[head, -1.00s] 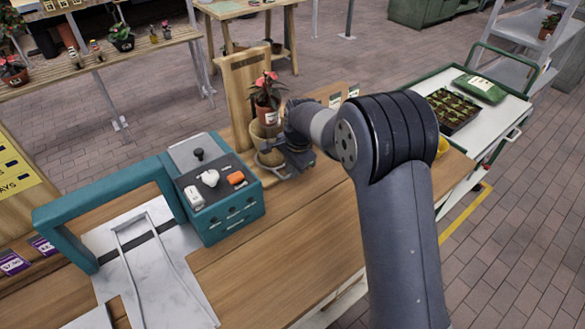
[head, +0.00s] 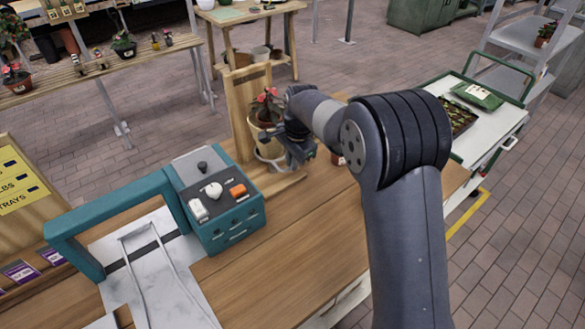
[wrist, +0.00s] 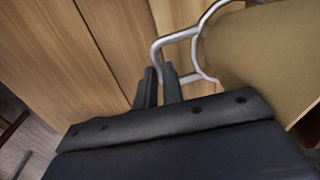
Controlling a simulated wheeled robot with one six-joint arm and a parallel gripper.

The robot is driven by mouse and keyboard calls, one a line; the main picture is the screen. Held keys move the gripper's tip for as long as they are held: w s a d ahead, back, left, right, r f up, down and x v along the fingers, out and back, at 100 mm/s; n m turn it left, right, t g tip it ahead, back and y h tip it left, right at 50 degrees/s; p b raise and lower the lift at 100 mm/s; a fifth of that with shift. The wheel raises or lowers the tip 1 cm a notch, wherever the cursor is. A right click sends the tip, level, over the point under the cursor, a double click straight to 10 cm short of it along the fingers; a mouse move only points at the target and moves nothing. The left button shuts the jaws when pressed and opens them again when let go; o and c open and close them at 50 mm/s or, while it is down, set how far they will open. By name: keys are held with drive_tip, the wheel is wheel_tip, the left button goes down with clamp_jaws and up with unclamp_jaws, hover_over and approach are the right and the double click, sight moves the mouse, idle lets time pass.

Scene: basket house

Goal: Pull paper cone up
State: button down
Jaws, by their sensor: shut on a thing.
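The tan paper cone (head: 264,128) stands around the potted pink-flowered plant (head: 267,104) in front of an upright wooden board. In the wrist view a large part of the cone's side (wrist: 270,60) fills the right. A silver wire frame (wrist: 180,36) sticks out beside the cone and curves toward my fingertips. My gripper (wrist: 159,78) has its fingers close together, shut on the bent wire, as far as I can tell. In the head view my gripper (head: 300,152) is at the right side of the cone. My arm hides part of the scene there.
The wooden bench top (head: 280,255) is clear in front. A white cart (head: 480,150) with a seedling tray is at the right.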

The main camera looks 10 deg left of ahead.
wheel_tip(320, 180, up, 5)
drive_tip(key=shift+f+p, duration=0.2)
drive_tip(key=shift+p, duration=0.6)
drive_tip(key=shift+w, duration=0.1)
drive_tip(key=shift+r, duration=0.1)
drive_tip(key=c, duration=1.5)
unclamp_jaws()
drive_tip(key=r, duration=0.3)
drive_tip(key=s+d+r+b, duration=0.1)
drive_tip(key=r, duration=0.3)
drive_tip(key=r+b, duration=0.1)
drive_tip(key=r, duration=0.2)
drive_tip(key=shift+s+d+r, duration=0.2)
drive_tip(key=shift+r, duration=0.05)
